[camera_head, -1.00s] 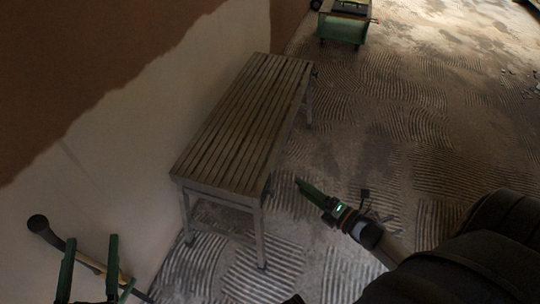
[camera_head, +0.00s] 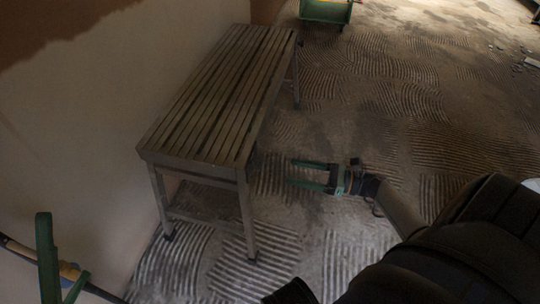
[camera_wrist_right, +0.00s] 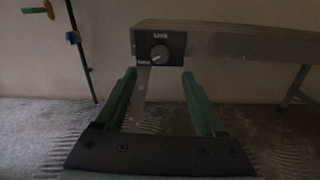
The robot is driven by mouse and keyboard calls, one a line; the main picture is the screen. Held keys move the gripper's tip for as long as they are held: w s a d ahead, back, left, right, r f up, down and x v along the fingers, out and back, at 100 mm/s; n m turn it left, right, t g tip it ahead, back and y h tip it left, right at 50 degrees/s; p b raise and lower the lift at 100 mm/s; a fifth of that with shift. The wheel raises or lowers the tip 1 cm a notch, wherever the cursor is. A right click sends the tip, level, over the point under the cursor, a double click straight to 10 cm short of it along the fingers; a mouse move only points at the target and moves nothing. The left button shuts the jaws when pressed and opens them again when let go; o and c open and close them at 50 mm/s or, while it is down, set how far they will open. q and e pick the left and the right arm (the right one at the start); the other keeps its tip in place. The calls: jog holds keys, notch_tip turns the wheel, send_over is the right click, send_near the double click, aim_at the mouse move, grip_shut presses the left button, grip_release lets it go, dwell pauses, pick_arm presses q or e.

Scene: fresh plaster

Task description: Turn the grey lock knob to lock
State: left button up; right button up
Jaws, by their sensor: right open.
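The grey lock knob (camera_wrist_right: 159,52) shows in the right wrist view, on a dark panel (camera_wrist_right: 176,46) at the end of the bench frame. "Lock" is printed above it and a smaller, blurred label sits at its lower left. The knob's pale mark seems to point toward that lower-left label. My right gripper (camera_wrist_right: 158,73) is open, its green fingers apart below and either side of the panel, not touching the knob. In the head view my right gripper (camera_head: 291,172) is right of the bench; the knob is hidden there. My left gripper (camera_head: 62,245) is open at the lower left.
The slatted bench (camera_head: 215,95) stands along the plastered wall (camera_head: 90,130). A rod (camera_head: 22,250) passes by my left gripper's fingers. A green cart (camera_head: 325,10) stands at the far end. The ridged floor (camera_head: 400,100) to the right is mostly clear.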

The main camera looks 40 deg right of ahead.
aim_at(263, 165)
jog(key=b+x, duration=0.1)
jog(key=x, duration=0.7)
jog(key=shift+w, duration=0.15)
grip_shut()
dwell(0.3)
